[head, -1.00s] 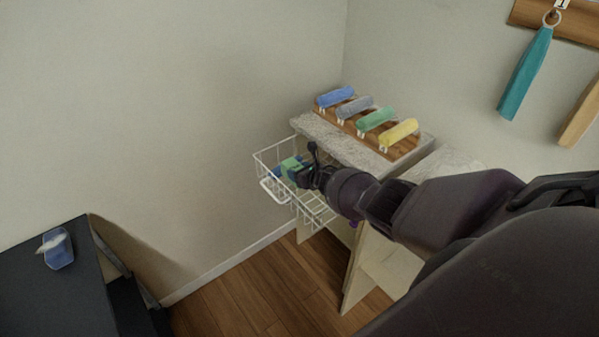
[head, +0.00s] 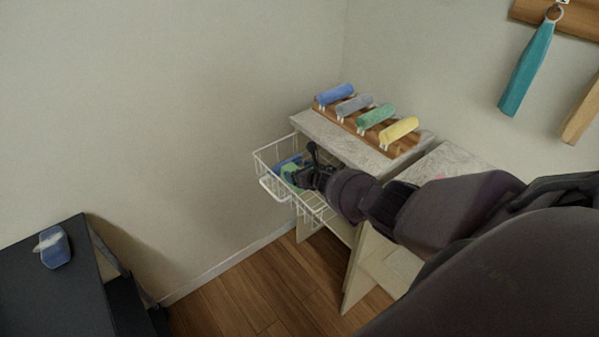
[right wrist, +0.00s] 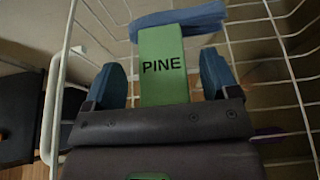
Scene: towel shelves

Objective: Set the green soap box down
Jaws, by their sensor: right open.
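The green soap box (right wrist: 163,65), marked PINE, shows in the right wrist view between the two blue fingertips of my right gripper (right wrist: 165,82). The gripper is open, with a finger on each side of the box and small gaps showing. In the head view the green box (head: 290,172) is low inside the white wire basket (head: 268,190), partly hidden by my right gripper (head: 300,177). A blue item (right wrist: 178,20) lies across the far end of the box in the wrist view. My left gripper is not in view.
The wire basket juts from a stone-topped shelf unit (head: 345,147). A wooden rack on it carries blue, grey, green and yellow rolled towels (head: 375,117). A dark cabinet (head: 40,285) with a blue-and-white item (head: 54,248) stands at left. A teal towel (head: 527,65) hangs at right.

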